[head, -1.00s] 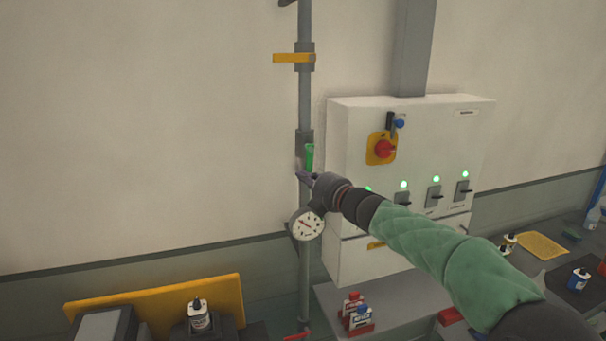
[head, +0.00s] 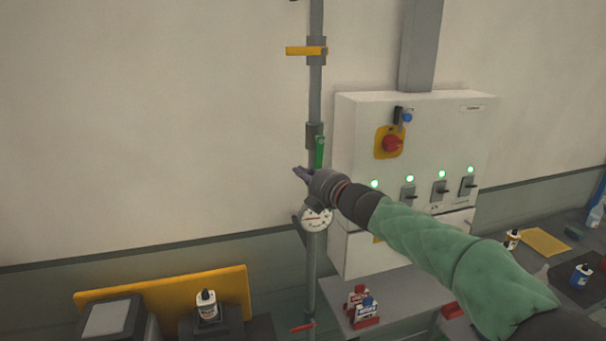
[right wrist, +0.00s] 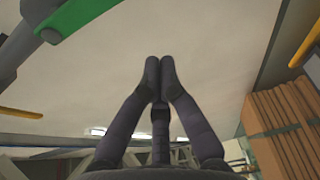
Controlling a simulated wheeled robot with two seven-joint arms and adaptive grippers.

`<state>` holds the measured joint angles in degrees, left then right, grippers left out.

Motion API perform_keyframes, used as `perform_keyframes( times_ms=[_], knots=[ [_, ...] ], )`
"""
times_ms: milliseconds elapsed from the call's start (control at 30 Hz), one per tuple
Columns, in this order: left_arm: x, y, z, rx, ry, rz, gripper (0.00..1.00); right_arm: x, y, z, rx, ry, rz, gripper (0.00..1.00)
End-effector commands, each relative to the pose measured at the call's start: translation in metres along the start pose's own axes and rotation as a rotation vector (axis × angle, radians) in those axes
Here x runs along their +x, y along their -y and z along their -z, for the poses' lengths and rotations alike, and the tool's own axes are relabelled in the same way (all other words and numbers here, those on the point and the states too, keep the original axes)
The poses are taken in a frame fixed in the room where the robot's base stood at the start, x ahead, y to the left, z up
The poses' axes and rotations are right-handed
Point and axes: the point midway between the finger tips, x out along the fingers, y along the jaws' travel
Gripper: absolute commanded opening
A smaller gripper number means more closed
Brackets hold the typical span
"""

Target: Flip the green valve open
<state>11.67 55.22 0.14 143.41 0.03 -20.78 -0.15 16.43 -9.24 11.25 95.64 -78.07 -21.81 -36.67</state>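The green valve handle (head: 320,152) stands upright along the grey vertical pipe (head: 316,95), above a round gauge. In the right wrist view the green handle (right wrist: 85,14) is at the upper left, attached to the grey pipe fitting. My right gripper (head: 297,173) is just below and left of the handle, in front of the pipe. In the right wrist view the right gripper's fingertips (right wrist: 160,72) are together with nothing between them, apart from the handle. My left gripper is not in view.
The white electrical cabinet (head: 365,125) with a red knob and switches is right of the pipe, behind my right arm. The pressure gauge (head: 316,218) is close below my gripper. A yellow handle (head: 305,50) is higher on the pipe. The wall left of the pipe is clear.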

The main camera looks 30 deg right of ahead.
Motion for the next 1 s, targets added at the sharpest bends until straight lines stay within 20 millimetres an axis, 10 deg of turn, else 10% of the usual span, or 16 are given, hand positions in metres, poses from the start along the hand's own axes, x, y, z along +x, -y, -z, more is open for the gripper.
perform_keyframes(
  times_ms=[400, 1000],
  knots=[
    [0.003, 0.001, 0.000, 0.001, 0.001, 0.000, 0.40, -0.068, 0.003, -0.001, 0.000, 0.002, 0.002, 0.00],
    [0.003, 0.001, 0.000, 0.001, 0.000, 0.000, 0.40, -0.076, 0.003, 0.000, 0.001, 0.000, 0.002, 0.00]
  ],
)
